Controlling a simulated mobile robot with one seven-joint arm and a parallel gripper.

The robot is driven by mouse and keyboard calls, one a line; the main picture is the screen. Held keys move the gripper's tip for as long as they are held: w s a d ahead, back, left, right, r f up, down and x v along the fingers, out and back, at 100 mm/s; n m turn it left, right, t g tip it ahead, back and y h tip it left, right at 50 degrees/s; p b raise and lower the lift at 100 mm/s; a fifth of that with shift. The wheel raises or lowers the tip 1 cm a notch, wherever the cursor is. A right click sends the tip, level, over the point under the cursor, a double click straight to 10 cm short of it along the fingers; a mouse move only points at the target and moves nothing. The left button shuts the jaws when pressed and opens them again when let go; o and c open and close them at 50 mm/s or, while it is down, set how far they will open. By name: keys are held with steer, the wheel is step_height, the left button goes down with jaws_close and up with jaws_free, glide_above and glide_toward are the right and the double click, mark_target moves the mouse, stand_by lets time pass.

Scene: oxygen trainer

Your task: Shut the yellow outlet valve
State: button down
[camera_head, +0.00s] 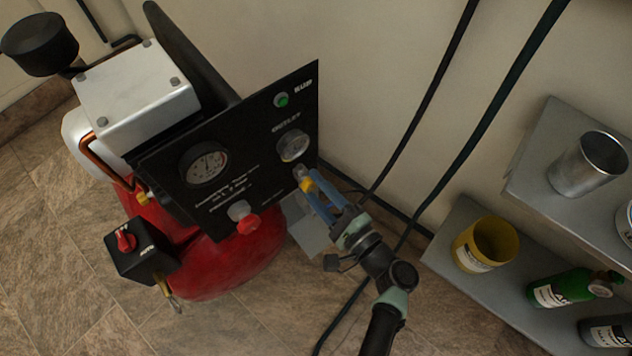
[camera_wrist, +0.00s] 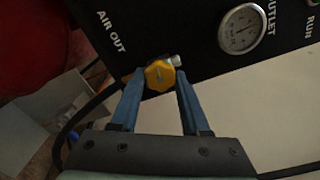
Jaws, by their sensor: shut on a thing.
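The yellow outlet valve (camera_head: 307,184) sits at the lower right of the black panel (camera_head: 226,195), below the outlet gauge (camera_head: 292,146). In the wrist view the yellow valve knob (camera_wrist: 159,75) shows face-on, with a silver fitting beside it at its upper right. My gripper (camera_head: 311,188) reaches the panel from the lower right. In the wrist view its two blue fingers (camera_wrist: 159,80) stand on either side of the knob and are shut on it. The fingers hide part of the knob's sides.
A red tank (camera_head: 225,262) stands below. Grey shelves (camera_head: 459,221) with a yellow cup (camera_head: 485,244), a green bottle (camera_head: 562,288) and a metal cup (camera_head: 590,163) stand at right. Dark hoses (camera_head: 427,102) hang behind my arm.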

steer(key=m+p, duration=0.2)
steer(key=m, duration=0.2)
steer(key=shift+m, duration=0.4)
steer(key=m+p, duration=0.1)
steer(key=m, duration=0.2)
steer(key=shift+m+p, duration=0.3)
steer(key=shift+p, duration=0.1)
steer(key=m+p, duration=0.1)
steer(key=m, duration=0.2)
steer(key=shift+s+m, duration=0.1)
steer(key=shift+m, duration=0.2)
steer(key=shift+a+f+m+p, duration=0.1)
steer(key=shift+m+p, duration=0.75)
steer(key=shift+m, duration=0.95)
steer(key=shift+c, duration=1.9)
jaws_free()
